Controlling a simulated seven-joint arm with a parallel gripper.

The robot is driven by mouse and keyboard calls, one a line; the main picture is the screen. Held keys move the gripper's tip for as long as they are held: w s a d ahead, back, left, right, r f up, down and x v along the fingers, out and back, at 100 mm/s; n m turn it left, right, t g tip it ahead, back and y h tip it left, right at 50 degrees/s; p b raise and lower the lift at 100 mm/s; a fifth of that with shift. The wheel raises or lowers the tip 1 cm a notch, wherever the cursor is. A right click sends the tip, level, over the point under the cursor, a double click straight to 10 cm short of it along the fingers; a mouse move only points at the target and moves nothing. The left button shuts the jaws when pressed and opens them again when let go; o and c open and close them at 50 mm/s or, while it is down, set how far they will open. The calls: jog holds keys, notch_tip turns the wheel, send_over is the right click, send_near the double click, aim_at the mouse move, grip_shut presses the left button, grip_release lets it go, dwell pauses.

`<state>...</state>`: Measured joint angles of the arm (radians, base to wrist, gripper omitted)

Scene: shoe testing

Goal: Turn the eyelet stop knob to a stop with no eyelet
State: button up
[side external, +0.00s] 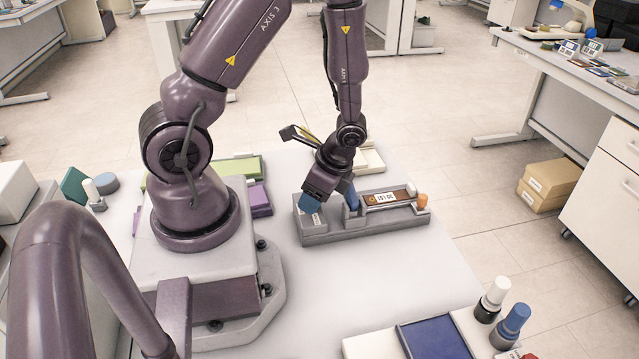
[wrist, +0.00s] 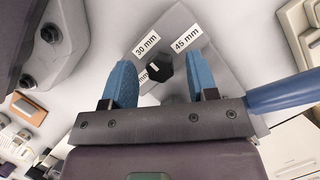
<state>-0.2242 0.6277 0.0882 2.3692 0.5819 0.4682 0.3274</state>
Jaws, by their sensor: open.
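A grey fixture (side external: 375,229) stands on the white table in the side external view. A dark faceted knob (wrist: 165,69) sits on its plate in the wrist view. Labels reading 30 mm (wrist: 146,45) and 45 mm (wrist: 187,38) lie beyond the knob. A third label is mostly hidden, showing only "mm". My gripper (side external: 331,202) points down over the fixture's left end. In the wrist view my gripper (wrist: 160,62) is open, its blue fingers on either side of the knob with gaps. I cannot tell which label the knob points at.
A brown strip (side external: 378,199) with a white label lies on the fixture, with an orange piece (side external: 421,201) at its right end. A blue-topped tray (side external: 435,340) and bottles (side external: 512,326) stand front right. The table between is clear.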

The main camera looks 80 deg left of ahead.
jog(key=v, duration=1.3)
jog(key=shift+f, duration=0.1)
jog(key=s+d+r+n+t+h, duration=0.1)
jog(key=s+d+r+n+t, duration=0.1)
jog(key=r, duration=0.6)
jog(key=s+d+r+n+t+h, duration=0.1)
jog(key=s+d+r+n+t, duration=0.1)
jog(key=d+r+n+t, duration=0.2)
jog(key=d+r+t, duration=0.3)
jog(key=r, duration=0.1)
jog(key=shift+s+r+n, duration=0.3)
jog(key=shift+n, duration=0.1)
